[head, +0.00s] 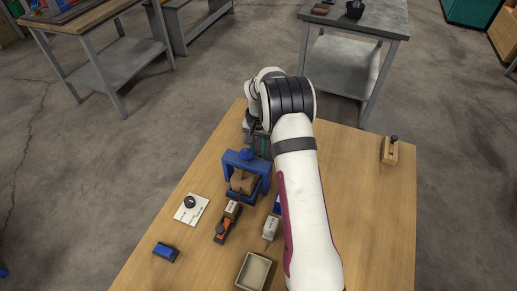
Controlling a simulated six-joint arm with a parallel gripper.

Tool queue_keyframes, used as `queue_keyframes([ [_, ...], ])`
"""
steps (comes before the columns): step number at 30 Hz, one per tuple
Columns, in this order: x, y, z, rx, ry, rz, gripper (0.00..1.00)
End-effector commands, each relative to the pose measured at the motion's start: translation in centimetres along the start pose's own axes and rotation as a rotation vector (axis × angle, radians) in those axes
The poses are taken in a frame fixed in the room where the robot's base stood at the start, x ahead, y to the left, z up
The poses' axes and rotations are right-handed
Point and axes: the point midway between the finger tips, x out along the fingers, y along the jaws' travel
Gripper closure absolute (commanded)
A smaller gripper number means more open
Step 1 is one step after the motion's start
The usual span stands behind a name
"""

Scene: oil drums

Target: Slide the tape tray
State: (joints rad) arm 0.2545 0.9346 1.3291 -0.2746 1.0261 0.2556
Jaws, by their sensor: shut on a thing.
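My gripper (257,143) is at the far edge of the wooden table, just behind the blue frame, and is mostly hidden by my own arm. It is shut on a dark, greenish thing (264,148), too small and covered to make out clearly; I cannot tell whether this is the tape tray. A beige open-topped tray (239,283) sits at the near edge of the table, well away from my gripper. It looks empty, and no tape shows in it.
A blue frame (229,166) with a brown block (242,182) stands close to my gripper. A white plate with a black knob (191,208), an orange-black tool (222,232), a blue block (166,252) and a grey-white block (271,228) lie nearer. A wooden block (390,151) stands right; the table's right side is mostly clear.

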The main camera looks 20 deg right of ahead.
Motion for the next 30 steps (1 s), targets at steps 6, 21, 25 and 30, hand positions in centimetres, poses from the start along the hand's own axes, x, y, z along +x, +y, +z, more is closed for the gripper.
queue_keyframes([
  [6,-0.1,0.0,0.0,0.001,0.001,-0.001,1.0],
  [21,0.1,-0.2,-5.0,0.001,0.003,-0.001,1.0],
  [25,0.1,-0.2,-7.3,-0.001,0.001,0.0,1.0],
  [30,0.0,-0.2,-8.7,-0.001,0.0,-0.002,1.0],
])
